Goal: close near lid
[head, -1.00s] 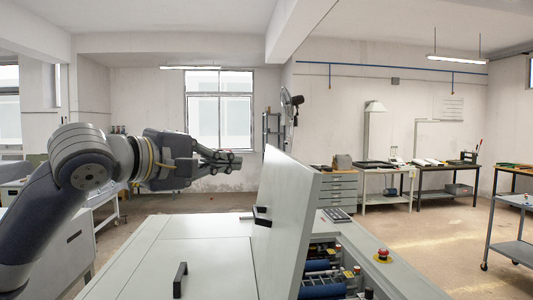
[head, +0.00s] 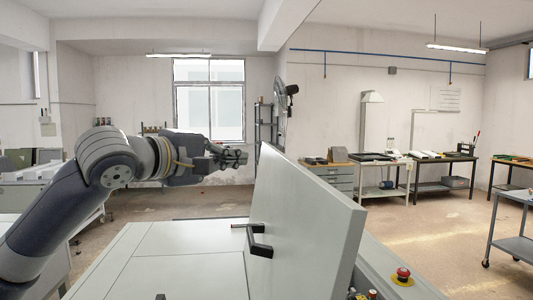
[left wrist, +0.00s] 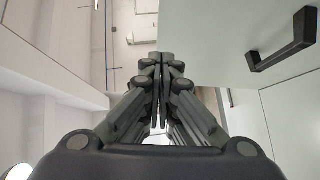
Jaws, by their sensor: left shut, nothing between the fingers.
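The near lid (head: 304,222) is a large pale grey panel standing raised and tilted on the machine, with a black handle (head: 259,243) on its left face. My left gripper (head: 243,157) is shut and empty, in the air to the left of the lid's upper edge, apart from it in the head view. In the left wrist view my gripper's fingertips (left wrist: 162,62) are together, beside the lid panel (left wrist: 215,35), whose black handle (left wrist: 284,43) shows at the upper right. My right gripper is not in view.
The machine's flat grey top (head: 175,262) lies left of the lid. A red emergency button (head: 403,274) sits on its right side. A trolley (head: 515,230) and benches stand further right, with open floor between.

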